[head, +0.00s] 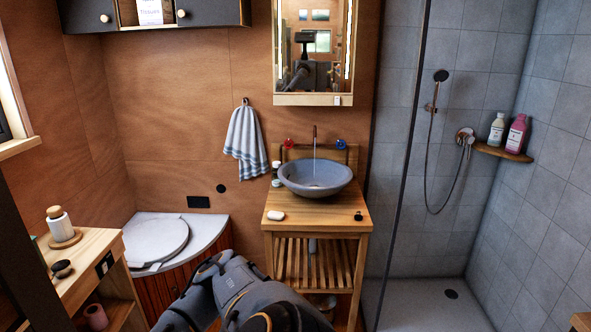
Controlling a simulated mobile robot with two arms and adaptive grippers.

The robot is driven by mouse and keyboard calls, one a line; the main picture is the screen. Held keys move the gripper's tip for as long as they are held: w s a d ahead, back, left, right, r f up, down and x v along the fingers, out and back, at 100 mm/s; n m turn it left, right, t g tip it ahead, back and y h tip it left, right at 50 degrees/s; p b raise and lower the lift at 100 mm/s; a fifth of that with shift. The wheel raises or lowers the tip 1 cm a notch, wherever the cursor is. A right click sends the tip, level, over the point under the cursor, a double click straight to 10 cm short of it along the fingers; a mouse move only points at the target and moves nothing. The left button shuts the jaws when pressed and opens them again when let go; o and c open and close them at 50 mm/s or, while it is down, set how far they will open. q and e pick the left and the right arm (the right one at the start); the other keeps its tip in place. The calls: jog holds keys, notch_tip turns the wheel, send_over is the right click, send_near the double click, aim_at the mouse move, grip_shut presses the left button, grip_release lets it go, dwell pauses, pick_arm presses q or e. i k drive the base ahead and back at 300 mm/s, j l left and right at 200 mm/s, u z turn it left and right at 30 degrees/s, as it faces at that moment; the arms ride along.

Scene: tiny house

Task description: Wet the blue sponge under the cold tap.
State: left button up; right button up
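The round grey basin (316,178) stands on a wooden washstand (312,226). A thin spout (314,131) rises behind it, and a pale thin line like a water stream runs down from it into the basin. A blue tap knob (340,144) is right of the spout and a red knob (289,144) is left of it. I cannot see a blue sponge; the basin's inside is only partly visible. Grey links of my arm show at the bottom centre, in front of the washstand. No gripper fingers can be made out.
A white soap bar (276,215), small bottles (276,174) and a small black object (358,216) are on the washstand. A striped towel (246,143) hangs left. A glass shower edge (405,180) stands right. A wooden shelf unit (85,262) is at left.

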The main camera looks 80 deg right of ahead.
aim_at(342, 142)
jog(key=i+l+z, duration=0.1)
jog(key=z, duration=0.4)
jog(key=i+l+z, duration=0.1)
jog(key=l+z, duration=0.2)
jog(key=z, duration=0.15)
jog(key=i+l+z, duration=0.15)
jog(key=z, duration=0.35)
jog(key=i+l+z, duration=0.1)
jog(key=z, duration=0.4)
jog(key=i, duration=0.05)
